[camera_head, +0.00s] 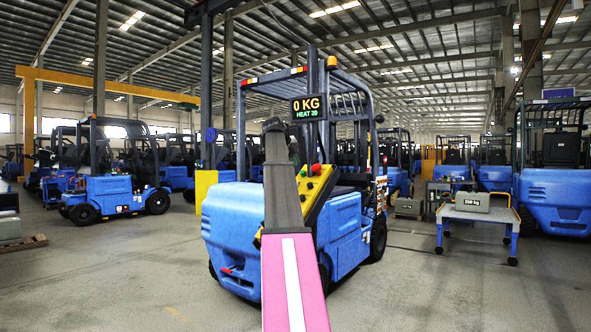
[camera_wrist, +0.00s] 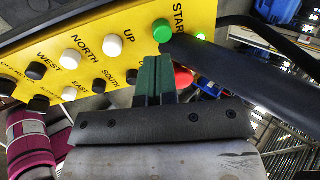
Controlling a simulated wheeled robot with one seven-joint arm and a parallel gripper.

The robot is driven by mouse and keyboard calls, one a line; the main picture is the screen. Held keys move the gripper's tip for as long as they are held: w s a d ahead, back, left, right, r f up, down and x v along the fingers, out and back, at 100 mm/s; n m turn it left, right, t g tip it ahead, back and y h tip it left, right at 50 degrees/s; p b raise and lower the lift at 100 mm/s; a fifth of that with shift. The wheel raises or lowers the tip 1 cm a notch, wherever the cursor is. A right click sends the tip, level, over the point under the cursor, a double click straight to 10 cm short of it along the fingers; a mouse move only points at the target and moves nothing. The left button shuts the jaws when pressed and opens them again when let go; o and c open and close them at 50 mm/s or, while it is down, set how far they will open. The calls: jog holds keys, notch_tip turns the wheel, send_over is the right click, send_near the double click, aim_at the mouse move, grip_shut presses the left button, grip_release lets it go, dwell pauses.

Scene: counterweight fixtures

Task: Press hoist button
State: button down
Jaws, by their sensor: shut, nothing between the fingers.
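A yellow control panel (camera_wrist: 85,60) fills the upper left of the wrist view, with labels such as START, UP, NORTH and WEST. A green button (camera_wrist: 162,31) is by START, a white button (camera_wrist: 113,45) by UP and another white button (camera_wrist: 71,57) by NORTH. No label reading "hoist" shows. My gripper (camera_wrist: 157,60) is shut and empty, its dark green fingers just below the green button in the picture. Contact cannot be told. The fingers partly cover a red button (camera_wrist: 183,77). In the head view the panel (camera_head: 322,190) is partly behind my arm; my gripper is not distinguishable there.
A blue forklift (camera_head: 232,225) stands behind the panel. A display (camera_head: 308,107) reads 0 KG. A dark bar (camera_wrist: 240,75) crosses the wrist view's right side. A cart (camera_head: 480,215) with a 250 kg weight (camera_head: 472,202) stands right. The floor at front left is clear.

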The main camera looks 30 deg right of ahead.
jog(key=v, duration=0.7)
jog(key=shift+a+r, duration=0.2)
dwell(0.4)
